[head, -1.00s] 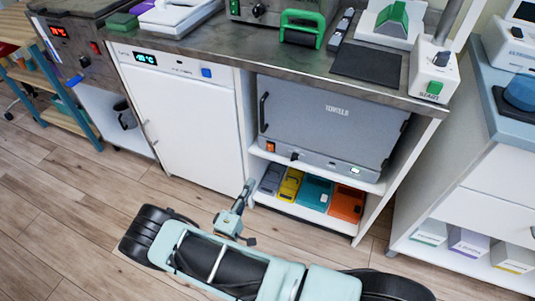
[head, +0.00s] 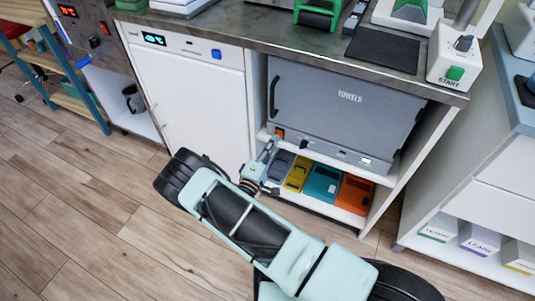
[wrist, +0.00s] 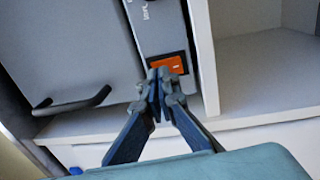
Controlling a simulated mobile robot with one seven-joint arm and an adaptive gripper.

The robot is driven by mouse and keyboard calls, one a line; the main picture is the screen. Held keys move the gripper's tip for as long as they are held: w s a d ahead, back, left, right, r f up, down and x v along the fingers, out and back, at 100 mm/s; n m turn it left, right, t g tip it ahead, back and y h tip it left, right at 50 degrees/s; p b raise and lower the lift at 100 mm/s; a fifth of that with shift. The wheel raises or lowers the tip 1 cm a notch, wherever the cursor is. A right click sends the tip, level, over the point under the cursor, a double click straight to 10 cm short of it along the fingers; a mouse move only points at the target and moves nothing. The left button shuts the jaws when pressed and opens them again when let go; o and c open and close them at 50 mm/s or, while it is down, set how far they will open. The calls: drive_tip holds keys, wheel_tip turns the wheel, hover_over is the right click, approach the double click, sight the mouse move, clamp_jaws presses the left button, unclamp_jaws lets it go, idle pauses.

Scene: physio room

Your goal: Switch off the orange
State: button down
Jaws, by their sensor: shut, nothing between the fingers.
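The orange rocker switch (head: 280,132) sits at the left end of the control strip on the grey towel cabinet (head: 345,92). In the wrist view the orange switch (wrist: 177,64) is in a dark frame, just beyond my fingertips. My gripper (head: 272,145) is shut and empty, directly in front of and slightly below the switch. In the wrist view my gripper (wrist: 160,76) has its fingertips together and overlapping the switch's near edge. I cannot tell whether they touch it.
A black knob (head: 304,145) and a small lit display (head: 367,161) share the strip. The cabinet's black door handle (wrist: 72,102) is left of the fingers in the wrist view. Coloured boxes (head: 323,183) lie on the shelf below. A white fridge (head: 190,100) stands left.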

drive_tip(key=shift+w+d, duration=0.1)
drive_tip(key=shift+w, duration=0.35)
drive_tip(key=shift+r, duration=0.1)
drive_tip(key=shift+w+d+r, duration=0.15)
drive_tip(key=shift+w+r, duration=0.2)
drive_tip(key=shift+w, duration=0.05)
drive_tip(key=shift+f, duration=0.2)
drive_tip(key=shift+s, duration=0.1)
